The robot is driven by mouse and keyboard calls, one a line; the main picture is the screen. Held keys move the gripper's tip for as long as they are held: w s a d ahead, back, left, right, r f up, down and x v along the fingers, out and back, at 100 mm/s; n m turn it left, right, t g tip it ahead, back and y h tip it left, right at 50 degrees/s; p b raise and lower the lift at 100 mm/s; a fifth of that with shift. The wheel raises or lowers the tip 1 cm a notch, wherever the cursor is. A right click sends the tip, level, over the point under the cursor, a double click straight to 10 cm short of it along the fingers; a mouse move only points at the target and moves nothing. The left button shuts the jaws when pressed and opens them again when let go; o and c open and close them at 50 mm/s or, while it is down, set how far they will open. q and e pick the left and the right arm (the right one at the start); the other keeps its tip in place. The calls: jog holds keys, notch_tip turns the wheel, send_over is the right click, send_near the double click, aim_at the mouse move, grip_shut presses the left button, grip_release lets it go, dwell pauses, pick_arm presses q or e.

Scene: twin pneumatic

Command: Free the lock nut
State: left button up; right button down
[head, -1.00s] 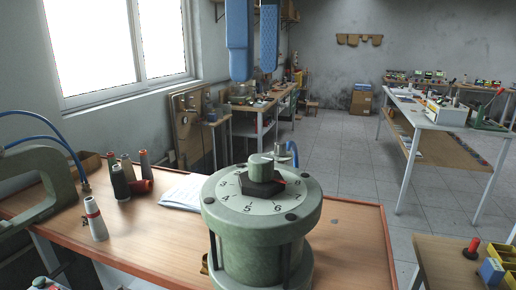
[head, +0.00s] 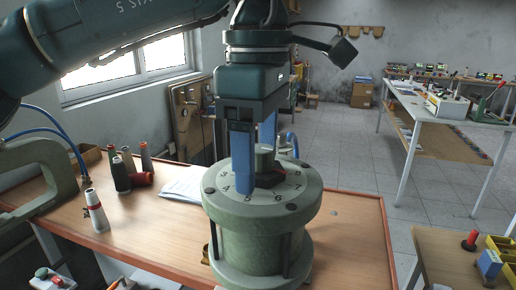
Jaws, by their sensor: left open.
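The lock nut (head: 270,180) is a dark hexagonal piece on the numbered dial face (head: 291,186) of a green cylindrical unit (head: 250,235). A green stub (head: 265,159) rises through its middle, and a red mark shows at its right. My left gripper (head: 256,168) points down over the dial with its blue fingers apart. The near finger stands in front of the nut's left side and hides part of it and of the dial. The far finger is behind the stub, its tip hidden. I cannot tell whether either finger touches the nut. My right gripper is not in view.
The unit stands on a wooden bench (head: 345,240). Several thread-cone-like pieces (head: 121,176) and papers (head: 183,188) lie to its left, with a green clamp-like frame (head: 40,170) at the far left. The bench right of the unit is mostly clear.

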pick_arm(q)
jog(key=c, duration=1)
jog(key=shift+n, duration=0.4)
jog(key=n+b, duration=0.1)
jog(key=n, duration=0.4)
jog(key=shift+s, duration=0.1)
jog(key=n, duration=0.6)
jog(key=shift+s+b, duration=0.1)
jog(key=shift+b, duration=0.3)
jog(key=shift+r, duration=0.1)
jog(key=o, duration=1)
